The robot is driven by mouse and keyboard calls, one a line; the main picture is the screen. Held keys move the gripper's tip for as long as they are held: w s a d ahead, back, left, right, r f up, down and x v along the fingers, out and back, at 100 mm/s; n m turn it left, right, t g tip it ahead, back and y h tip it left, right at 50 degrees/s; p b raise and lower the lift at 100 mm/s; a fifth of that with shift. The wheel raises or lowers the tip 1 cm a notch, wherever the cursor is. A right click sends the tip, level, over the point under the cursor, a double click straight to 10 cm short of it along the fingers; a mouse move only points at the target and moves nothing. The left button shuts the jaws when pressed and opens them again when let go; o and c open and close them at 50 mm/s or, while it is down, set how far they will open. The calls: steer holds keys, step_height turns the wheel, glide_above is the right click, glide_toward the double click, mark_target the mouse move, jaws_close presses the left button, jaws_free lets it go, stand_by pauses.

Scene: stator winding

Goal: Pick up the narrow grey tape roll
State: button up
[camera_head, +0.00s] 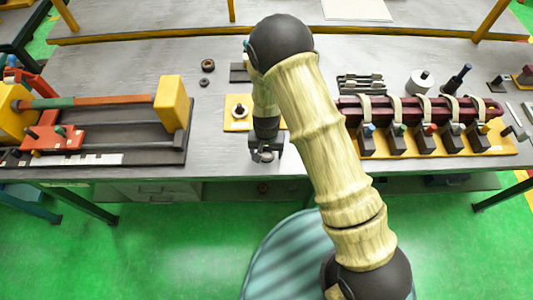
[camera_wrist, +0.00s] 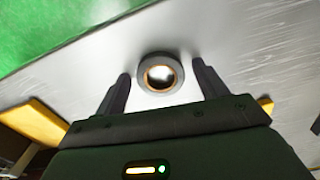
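The narrow grey tape roll (camera_wrist: 160,55) lies flat on the grey table top in the wrist view, a grey ring with a brown inner core and an open middle. My gripper (camera_wrist: 161,74) is open, with one dark finger to each side of the roll and a gap on both sides. In the head view my gripper (camera_head: 266,155) points down near the table's front edge, and the roll there is small and partly hidden by it. How far the fingertips are above the table is hard to tell.
A yellow plate (camera_head: 236,124) lies just behind my gripper. Two small dark rings (camera_head: 207,66) lie further back. A red and yellow fixture (camera_head: 170,105) stands left, and a row of dark blocks with pale straps (camera_head: 397,137) stands right. Bare table lies between the left fixture and my gripper.

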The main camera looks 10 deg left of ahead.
steer(key=c, duration=0.8)
step_height(320, 180, up, 10)
steer(key=b, duration=0.2)
stand_by(0.6)
